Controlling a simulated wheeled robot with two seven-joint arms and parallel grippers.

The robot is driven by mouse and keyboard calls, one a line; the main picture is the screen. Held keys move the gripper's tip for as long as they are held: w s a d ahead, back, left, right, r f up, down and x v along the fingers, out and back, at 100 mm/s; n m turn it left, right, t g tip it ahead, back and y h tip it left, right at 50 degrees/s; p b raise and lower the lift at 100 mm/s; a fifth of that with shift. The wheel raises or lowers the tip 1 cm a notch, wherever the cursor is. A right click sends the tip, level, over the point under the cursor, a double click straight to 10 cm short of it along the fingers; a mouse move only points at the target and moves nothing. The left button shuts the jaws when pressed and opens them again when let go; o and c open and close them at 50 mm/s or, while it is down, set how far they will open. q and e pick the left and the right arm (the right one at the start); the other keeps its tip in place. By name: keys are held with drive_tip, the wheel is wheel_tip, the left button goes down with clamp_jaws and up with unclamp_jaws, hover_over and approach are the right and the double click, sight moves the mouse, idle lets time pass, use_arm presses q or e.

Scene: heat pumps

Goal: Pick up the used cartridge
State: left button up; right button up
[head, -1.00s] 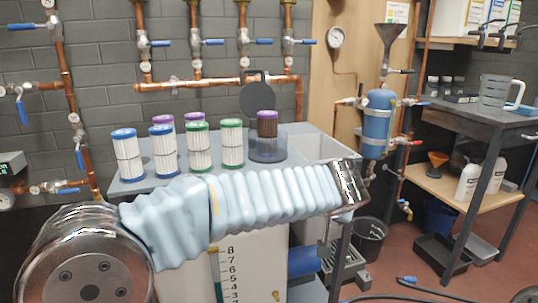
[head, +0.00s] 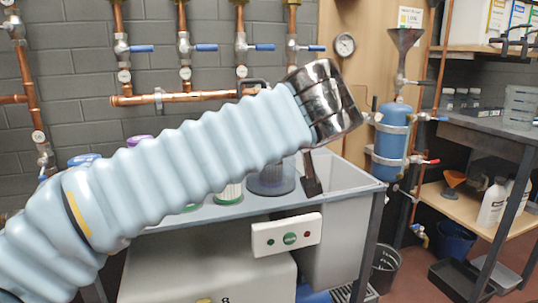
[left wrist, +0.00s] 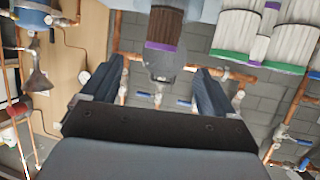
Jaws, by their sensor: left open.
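The used cartridge, brown and pleated with a purple end cap, shows at the top of the left wrist view (left wrist: 165,28), which is upside down. It lies beyond and between the two open fingers of my left gripper (left wrist: 158,68), with a visible gap and nothing held. In the head view my left arm hides the cartridge. The clear housing (head: 270,182) on the bench shows there just below the arm. My left gripper (head: 312,178) points down to the right of that housing, partly hidden by its wrist. My right gripper is not in view.
White pleated cartridges with green caps (left wrist: 232,57) stand close beside the used one. The grey bench (head: 225,213) has an open basin (head: 345,180) on its right. A white panel with buttons (head: 287,236) is on its front. Copper pipes with blue-handled valves (head: 185,45) line the wall behind.

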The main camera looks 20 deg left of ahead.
use_arm(q)
drive_tip(key=x, duration=0.7)
drive_tip(key=shift+w+f, duration=0.1)
drive_tip(key=shift+w, duration=0.05)
drive_tip(key=p+x, duration=0.1)
drive_tip(key=x, duration=0.4)
drive_tip(key=shift+a+f, duration=0.2)
drive_tip(key=shift+a, duration=0.05)
drive_tip(key=c, duration=1.2)
drive_tip(key=shift+o, duration=0.2)
drive_tip(key=shift+r, duration=0.15)
